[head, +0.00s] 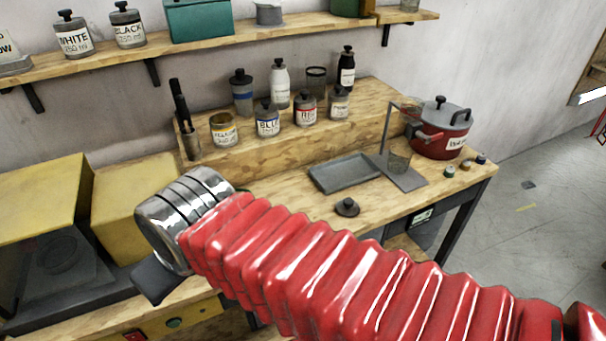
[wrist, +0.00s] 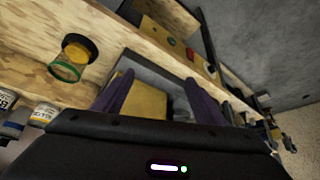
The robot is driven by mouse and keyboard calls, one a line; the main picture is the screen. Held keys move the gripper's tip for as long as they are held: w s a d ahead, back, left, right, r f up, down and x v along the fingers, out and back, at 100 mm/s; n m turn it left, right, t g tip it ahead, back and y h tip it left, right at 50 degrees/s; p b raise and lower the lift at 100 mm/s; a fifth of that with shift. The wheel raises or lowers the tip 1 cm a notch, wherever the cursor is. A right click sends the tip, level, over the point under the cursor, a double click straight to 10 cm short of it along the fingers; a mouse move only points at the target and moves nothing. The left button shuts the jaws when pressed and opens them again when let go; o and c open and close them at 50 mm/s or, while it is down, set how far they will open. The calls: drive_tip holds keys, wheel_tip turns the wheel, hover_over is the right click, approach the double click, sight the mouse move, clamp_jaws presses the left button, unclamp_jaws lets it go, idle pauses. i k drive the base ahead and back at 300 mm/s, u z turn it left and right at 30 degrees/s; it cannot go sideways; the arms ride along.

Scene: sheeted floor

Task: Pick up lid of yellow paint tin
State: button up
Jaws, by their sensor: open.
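The yellow paint tin (head: 224,129) stands on the raised wooden step at the back of the bench, at the left end of the tin row. Its top shows yellow, with no lid on it. A dark round lid with a knob (head: 347,207) lies apart on the bench, in front of the grey tray. My gripper is in the left foreground of the head view, its fingers hidden there behind my wrist. In the wrist view my gripper (wrist: 160,100) has its two dark fingers spread, with nothing between them. The lid is not clear in the wrist view.
Blue (head: 267,121) and red (head: 305,110) tins and bottles stand beside the yellow tin. Yellow boxes (head: 40,205) are at left. A shelf (head: 200,47) hangs above.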

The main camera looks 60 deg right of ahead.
sight(347, 206)
drive_tip(key=z, duration=1.7)
drive_tip(key=k, duration=1.05)
drive_tip(key=z, duration=0.3)
drive_tip(key=i, duration=0.95)
drive_tip(key=u, duration=0.05)
